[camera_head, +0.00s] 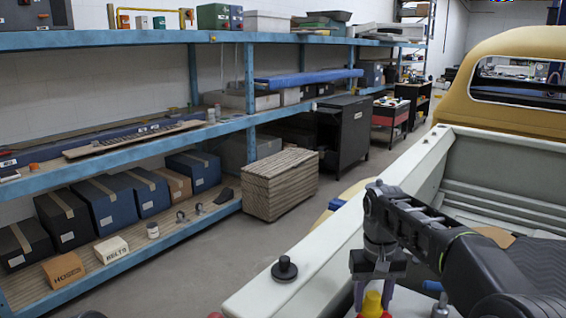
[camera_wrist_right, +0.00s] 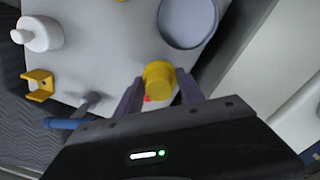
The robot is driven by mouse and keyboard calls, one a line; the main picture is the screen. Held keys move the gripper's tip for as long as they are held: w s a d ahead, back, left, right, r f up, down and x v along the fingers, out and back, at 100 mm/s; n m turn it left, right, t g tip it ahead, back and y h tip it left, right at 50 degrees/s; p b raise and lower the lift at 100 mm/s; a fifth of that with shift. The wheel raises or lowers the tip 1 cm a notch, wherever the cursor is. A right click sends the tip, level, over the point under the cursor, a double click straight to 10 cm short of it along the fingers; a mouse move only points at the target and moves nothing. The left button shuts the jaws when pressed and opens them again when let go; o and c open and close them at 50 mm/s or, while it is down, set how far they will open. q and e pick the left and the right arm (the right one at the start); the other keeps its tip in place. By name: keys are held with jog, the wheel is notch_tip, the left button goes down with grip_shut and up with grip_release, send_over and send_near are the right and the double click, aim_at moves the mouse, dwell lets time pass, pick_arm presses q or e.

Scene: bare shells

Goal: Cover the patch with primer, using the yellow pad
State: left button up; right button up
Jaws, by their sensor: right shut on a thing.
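My right gripper (camera_head: 372,285) points down over the truck bed at the bottom of the head view. Its two purple fingers (camera_wrist_right: 159,80) are shut on the yellow pad (camera_wrist_right: 158,74), a short round piece that also shows in the head view (camera_head: 373,304). A small red bit shows beside the pad, between the fingers. Beyond it in the wrist view, a grey round shape with a pale rim (camera_wrist_right: 188,20) is on the light grey surface (camera_wrist_right: 100,50). I cannot tell whether it is the patch or a dish of primer. My left gripper is not in view.
A white bottle (camera_wrist_right: 40,34), a yellow bracket (camera_wrist_right: 39,85) and a blue-handled tool (camera_wrist_right: 68,123) are close by on the left. The truck's side wall (camera_head: 330,245) carries a black knob (camera_head: 284,269).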

aim_at(373, 295)
notch_tip(373, 295, up, 3)
jog(key=shift+r+p, duration=0.2)
jog(key=shift+p, duration=1)
notch_tip(373, 295, down, 8)
jog(key=b, duration=0.7)
jog(key=shift+r+b, duration=0.25)
jog(key=shift+b, duration=0.05)
pick_arm(q)
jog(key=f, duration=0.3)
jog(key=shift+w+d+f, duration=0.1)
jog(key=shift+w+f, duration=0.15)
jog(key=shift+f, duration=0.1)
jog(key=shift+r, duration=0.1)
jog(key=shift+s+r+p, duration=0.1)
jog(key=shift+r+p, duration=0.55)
jog(key=shift+p, duration=0.25)
pick_arm(e)
jog(key=s+d+r, duration=0.2)
jog(key=d, duration=0.4)
jog(key=s+d+r+m, duration=0.1)
jog(key=s+d, duration=0.2)
jog(key=d, duration=0.3)
jog(key=shift+s+d+r, duration=0.2)
jog(key=shift+s+r, duration=0.1)
jog(key=shift+r, duration=0.05)
